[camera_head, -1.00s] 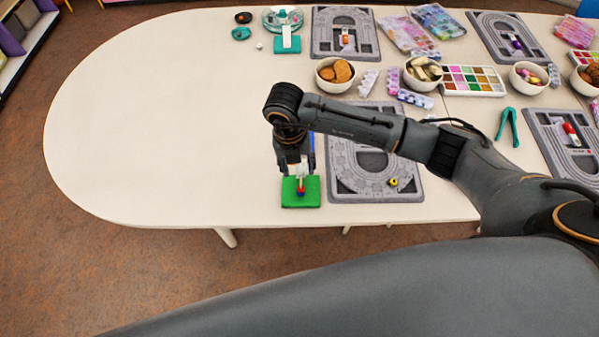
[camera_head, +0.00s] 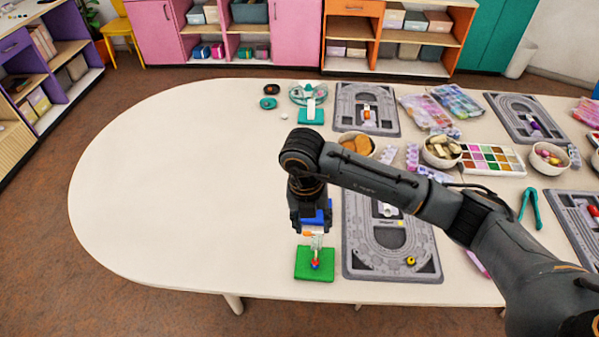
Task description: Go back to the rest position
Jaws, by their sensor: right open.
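My right gripper (camera_head: 312,229) points down over the front edge area of the white table (camera_head: 160,190). It is open, just above a green square base (camera_head: 302,265). A thin upright piece with small red and blue beads (camera_head: 315,264) stands on the base below the fingers. Blue and orange bits show around the fingers; I cannot tell what they belong to. Nothing is clearly held. A grey bead board (camera_head: 360,262) lies just right of the base, partly hidden by my right arm, with a yellow bead (camera_head: 410,261) on it. My left gripper is not in view.
Farther back stand another bead board (camera_head: 350,95), bowls (camera_head: 441,163) and a colour tray (camera_head: 500,170). Teal pliers (camera_head: 530,205) lie at the right. The left part of the table is clear. Shelves (camera_head: 395,60) stand beyond it.

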